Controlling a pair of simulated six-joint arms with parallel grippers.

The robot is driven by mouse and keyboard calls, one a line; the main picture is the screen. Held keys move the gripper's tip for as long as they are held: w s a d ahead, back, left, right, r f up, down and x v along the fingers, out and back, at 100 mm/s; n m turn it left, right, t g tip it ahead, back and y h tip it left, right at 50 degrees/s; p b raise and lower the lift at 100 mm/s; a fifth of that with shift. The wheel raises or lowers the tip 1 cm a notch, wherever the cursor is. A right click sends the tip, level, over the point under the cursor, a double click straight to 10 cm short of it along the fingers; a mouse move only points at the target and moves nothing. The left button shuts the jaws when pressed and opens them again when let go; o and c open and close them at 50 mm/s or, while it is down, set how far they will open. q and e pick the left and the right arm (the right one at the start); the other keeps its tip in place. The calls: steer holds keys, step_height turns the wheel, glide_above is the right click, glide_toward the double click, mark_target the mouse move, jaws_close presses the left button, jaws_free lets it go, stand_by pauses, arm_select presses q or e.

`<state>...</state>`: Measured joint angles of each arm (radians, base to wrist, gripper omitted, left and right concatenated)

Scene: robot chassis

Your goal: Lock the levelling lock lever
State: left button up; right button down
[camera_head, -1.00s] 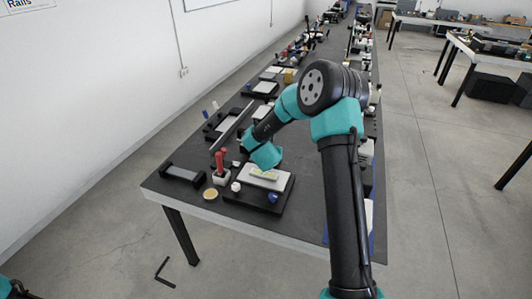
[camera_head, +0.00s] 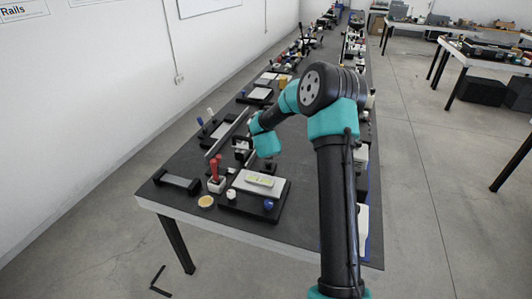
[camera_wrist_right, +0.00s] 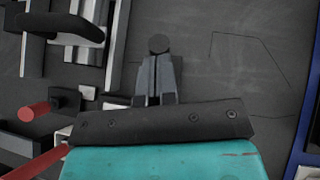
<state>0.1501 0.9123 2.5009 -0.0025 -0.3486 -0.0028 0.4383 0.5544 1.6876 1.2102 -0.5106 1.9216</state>
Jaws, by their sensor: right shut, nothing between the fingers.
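A levelling plate with a yellow-green bubble vial (camera_head: 259,181) lies on a black base (camera_head: 240,209) near the table's front end. A white knob (camera_head: 231,194) and a blue knob (camera_head: 268,204) sit on its front side. Red upright handles (camera_head: 215,168) stand in a white block left of it. I cannot tell for certain which part is the lock lever. My right gripper (camera_wrist_right: 158,72) is shut and empty. A dark round knob-like end (camera_wrist_right: 158,43) shows at its fingertips; contact is unclear. In the head view the fingers are not clear. My left gripper is out of view.
Red rods (camera_wrist_right: 34,111) and a black bar (camera_wrist_right: 60,27) lie left of my right gripper in the wrist view. A black bracket (camera_head: 176,181) and a yellow disc (camera_head: 206,201) are at the table's front left. Other fixtures crowd the table behind.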

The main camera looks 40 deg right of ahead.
steer(key=shift+w+d, duration=0.3)
steer(key=shift+d, duration=0.3)
stand_by(0.3)
steer(key=d+r+v, duration=0.1)
steer(key=r+v, duration=0.1)
steer(key=v, duration=1)
steer(key=shift+d+r, duration=0.2)
steer(key=shift+r, duration=0.05)
